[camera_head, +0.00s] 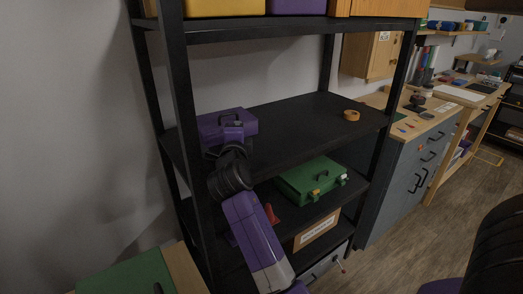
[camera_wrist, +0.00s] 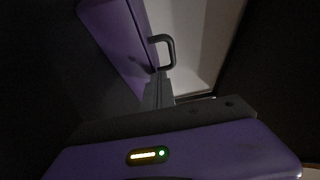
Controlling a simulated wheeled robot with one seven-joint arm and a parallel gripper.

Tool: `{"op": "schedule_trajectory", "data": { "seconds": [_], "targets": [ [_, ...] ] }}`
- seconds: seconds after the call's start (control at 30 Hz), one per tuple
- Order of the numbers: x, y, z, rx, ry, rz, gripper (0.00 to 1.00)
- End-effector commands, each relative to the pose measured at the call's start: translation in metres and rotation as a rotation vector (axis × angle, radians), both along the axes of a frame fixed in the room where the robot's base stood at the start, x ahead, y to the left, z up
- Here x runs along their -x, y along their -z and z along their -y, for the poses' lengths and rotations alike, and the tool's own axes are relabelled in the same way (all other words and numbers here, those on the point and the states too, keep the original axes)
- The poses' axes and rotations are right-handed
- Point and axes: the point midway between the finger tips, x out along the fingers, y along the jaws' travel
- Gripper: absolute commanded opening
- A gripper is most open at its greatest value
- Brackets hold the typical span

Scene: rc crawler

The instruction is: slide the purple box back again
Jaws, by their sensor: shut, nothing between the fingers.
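The purple box (camera_head: 248,124) sits on the middle shelf of the black rack, at its left end. Its dark handle shows in the wrist view, where the box (camera_wrist: 112,35) appears tilted at the upper left. My gripper (camera_wrist: 160,76) is shut and empty, with its fingertips close to the box's handle side. I cannot tell whether the fingers touch the box. In the head view my purple and black arm reaches up to the box from below and hides part of its front.
The black shelf (camera_head: 300,112) is clear to the right of the box, except for an orange tape roll (camera_head: 351,115). A green case (camera_head: 311,179) stands on the shelf below. Rack posts stand at the corners. A workbench (camera_head: 425,118) lies to the right.

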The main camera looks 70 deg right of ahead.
Motion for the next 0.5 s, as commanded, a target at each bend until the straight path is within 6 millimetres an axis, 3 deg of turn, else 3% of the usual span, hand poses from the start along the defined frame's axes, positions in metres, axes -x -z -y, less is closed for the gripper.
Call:
{"op": "schedule_trajectory", "data": {
  "seconds": [0.5],
  "targets": [
    [-0.0041,-0.0015,0.0016,-0.001,0.0,0.0,0.0]
  ]
}}
